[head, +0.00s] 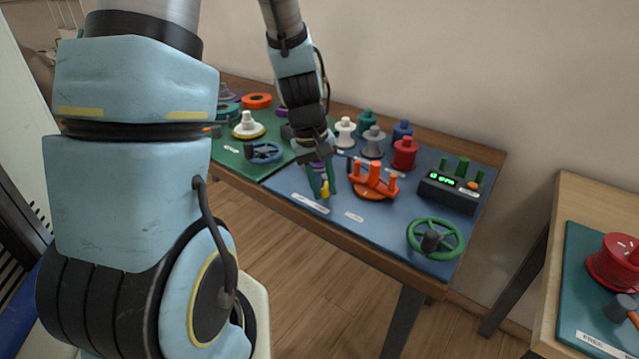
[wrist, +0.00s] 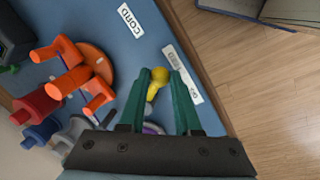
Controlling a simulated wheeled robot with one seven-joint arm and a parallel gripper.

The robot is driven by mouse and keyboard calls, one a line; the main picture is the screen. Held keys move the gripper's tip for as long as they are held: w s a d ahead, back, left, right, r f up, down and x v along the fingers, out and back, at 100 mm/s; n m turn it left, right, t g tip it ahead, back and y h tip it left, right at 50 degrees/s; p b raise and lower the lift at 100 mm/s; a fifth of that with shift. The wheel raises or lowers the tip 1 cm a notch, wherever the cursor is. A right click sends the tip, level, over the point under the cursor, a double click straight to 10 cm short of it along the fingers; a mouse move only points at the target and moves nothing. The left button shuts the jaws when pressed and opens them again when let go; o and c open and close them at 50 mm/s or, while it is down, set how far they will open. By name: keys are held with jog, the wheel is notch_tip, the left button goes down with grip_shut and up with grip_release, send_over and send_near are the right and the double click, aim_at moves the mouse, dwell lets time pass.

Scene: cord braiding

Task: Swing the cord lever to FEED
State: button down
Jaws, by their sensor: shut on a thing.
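The cord lever shows as a yellow handle (head: 325,189) with a rounded knob, low on the blue mat (head: 385,222). My gripper (head: 325,178) is over it, pointing down. In the wrist view the yellow knob (wrist: 159,75) sits between the two green fingers of my gripper (wrist: 160,79), which are shut on it. The lever's base is mostly hidden by the gripper. A white label (wrist: 183,74) with print too blurred to read for sure lies beside the right finger. A label reading CORD (wrist: 130,20) lies farther off.
An orange three-post piece (head: 374,182) stands close to the right of my gripper. Several spools, a black box (head: 447,193) with a green display and a green handwheel (head: 436,238) share the table. The mat's front strip is mostly clear.

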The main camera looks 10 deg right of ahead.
jog(key=shift+d, duration=0.1)
dwell(0.3)
jog(key=c, duration=0.6)
grip_release()
jog(key=shift+c, duration=0.2)
jog(key=shift+r, duration=0.1)
notch_tip(320, 180, up, 10)
jog(key=a, duration=0.2)
jog(key=shift+s+r, duration=0.15)
jog(key=shift+r, duration=0.05)
